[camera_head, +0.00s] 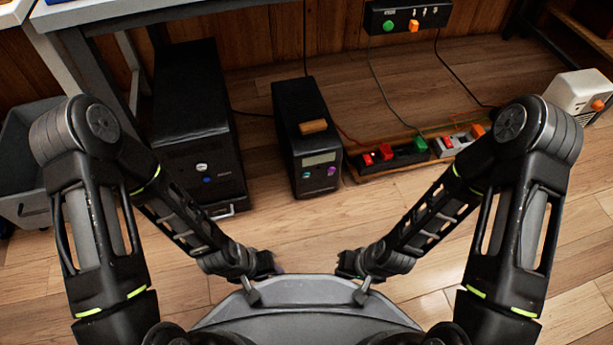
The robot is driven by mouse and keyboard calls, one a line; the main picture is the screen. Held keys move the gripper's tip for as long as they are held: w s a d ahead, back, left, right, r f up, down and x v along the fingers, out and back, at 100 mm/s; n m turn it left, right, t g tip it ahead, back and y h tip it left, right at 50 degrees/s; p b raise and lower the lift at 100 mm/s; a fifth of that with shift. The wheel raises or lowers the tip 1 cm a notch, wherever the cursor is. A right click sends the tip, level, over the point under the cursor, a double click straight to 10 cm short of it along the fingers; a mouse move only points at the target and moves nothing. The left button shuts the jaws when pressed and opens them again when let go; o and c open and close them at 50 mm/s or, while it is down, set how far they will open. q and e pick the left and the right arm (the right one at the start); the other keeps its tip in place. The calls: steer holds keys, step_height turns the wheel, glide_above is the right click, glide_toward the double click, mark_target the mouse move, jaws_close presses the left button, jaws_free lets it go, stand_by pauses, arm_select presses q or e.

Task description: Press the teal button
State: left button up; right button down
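The teal button (306,175) is a small round spot on the lower left of the front face of a small black upright box (297,110). A purple button (331,171) sits to its right on that face, below a pale display (319,159). My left gripper (270,264) and my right gripper (346,266) are both low in the head view, near my body, in front of the box and apart from it. They are small and dark, and I cannot tell whether their fingers are open. Nothing is seen held.
A larger black tower (195,120) stands left of the box. An orange block (313,126) lies on the box. Power strips (395,153) with red, green and orange parts and cables lie to the right. A wall panel (407,17) is behind. Floor in front is clear.

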arm_select(q)
jaws_close()
stand_by(1.4)
